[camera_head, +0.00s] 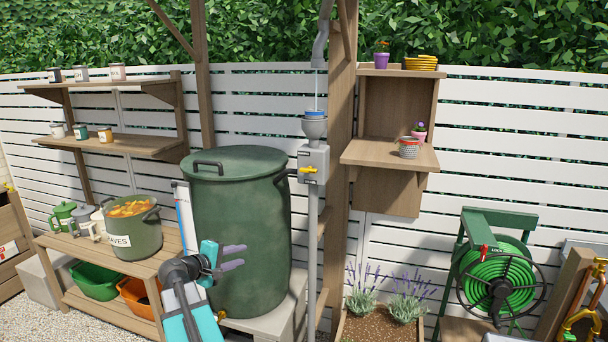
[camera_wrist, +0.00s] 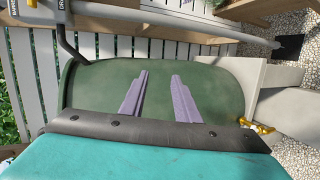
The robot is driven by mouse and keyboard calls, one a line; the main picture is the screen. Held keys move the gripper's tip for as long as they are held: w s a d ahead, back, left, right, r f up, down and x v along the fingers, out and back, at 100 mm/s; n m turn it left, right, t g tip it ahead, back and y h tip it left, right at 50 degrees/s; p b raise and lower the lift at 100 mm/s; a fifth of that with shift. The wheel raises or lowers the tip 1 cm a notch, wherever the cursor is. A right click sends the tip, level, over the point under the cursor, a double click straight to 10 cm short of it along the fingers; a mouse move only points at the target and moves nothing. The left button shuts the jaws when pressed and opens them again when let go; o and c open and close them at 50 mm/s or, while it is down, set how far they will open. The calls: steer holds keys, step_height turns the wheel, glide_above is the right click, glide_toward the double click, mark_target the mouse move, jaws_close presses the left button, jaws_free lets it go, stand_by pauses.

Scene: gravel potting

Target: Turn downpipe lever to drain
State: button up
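The downpipe (camera_head: 313,235) runs down the wooden post, with a grey diverter box (camera_head: 314,163) on it. The yellow lever (camera_head: 309,170) on the box front lies roughly level. Part of the box also shows at the top left of the wrist view (camera_wrist: 47,10), with the lever hardly visible there. My gripper (camera_head: 243,256) is in front of the green water barrel, below and left of the lever and apart from it. Its two purple fingers (camera_wrist: 161,95) are spread with nothing between them.
The green barrel (camera_head: 238,225) stands on grey blocks just left of the pipe. A bench (camera_head: 105,258) with a pot of leaves (camera_head: 132,240) stands at the left. A wooden shelf (camera_head: 390,155) is right of the pipe, above lavender (camera_head: 408,300). A hose reel (camera_head: 497,285) stands further right.

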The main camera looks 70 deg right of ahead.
mark_target(307, 171)
steer(key=s+d+r+g+h, duration=0.1)
steer(key=s+d+r, duration=0.1)
steer(key=r, duration=0.5)
steer(key=s+d+r+m+g+h+p, duration=0.1)
steer(key=s+d+r, duration=0.2)
steer(key=s+r, duration=0.2)
steer(key=s+d+r+g+h+p, duration=0.1)
steer(key=s+d+r, duration=0.1)
steer(key=r, duration=0.9)
steer(key=shift+s+d+m, duration=0.35)
steer(key=shift+s+m, duration=0.05)
steer(key=shift+s, duration=0.4)
steer(key=shift+d+r, duration=0.15)
steer(key=p+x, duration=0.1)
steer(key=x, duration=0.3)
steer(key=p+x, duration=0.2)
steer(key=x, duration=0.2)
steer(key=p+x, duration=0.1)
steer(key=x, duration=0.3)
steer(key=shift+s+r+p, duration=0.15)
steer(key=shift+r+p, duration=0.2)
steer(key=shift+s+d+f, duration=0.1)
steer(key=shift+s+d, duration=0.15)
steer(key=shift+d, duration=0.4)
jaws_close()
